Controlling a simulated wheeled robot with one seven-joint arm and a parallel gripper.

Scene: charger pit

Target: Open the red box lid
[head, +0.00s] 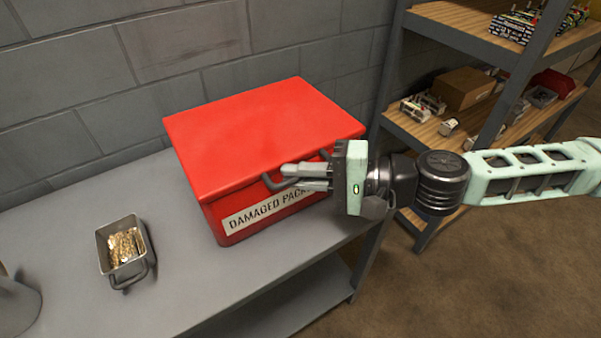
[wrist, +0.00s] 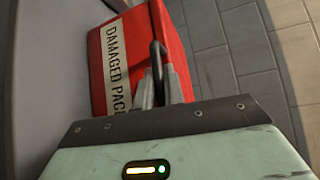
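The red box (head: 228,220) sits on the grey bench against the wall, with a "DAMAGED PACK..." label on its front. Its lid (head: 262,130) looks down and closed. A dark bar handle (head: 270,183) sticks out from the lid's front edge; it also shows in the wrist view (wrist: 155,52). My gripper (head: 290,177) reaches in from the right at the handle. Its two grey fingers (wrist: 162,88) lie close on either side of the bar and look shut on it. The fingers and palm hide part of the handle and the label's right end.
A small metal bin (head: 103,243) with gold-coloured pieces stands on the bench (head: 185,285) left of the box. A grey rounded object (head: 18,305) is at the lower left. Shelving (head: 400,125) with cartons and parts stands at the right. A block wall is behind.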

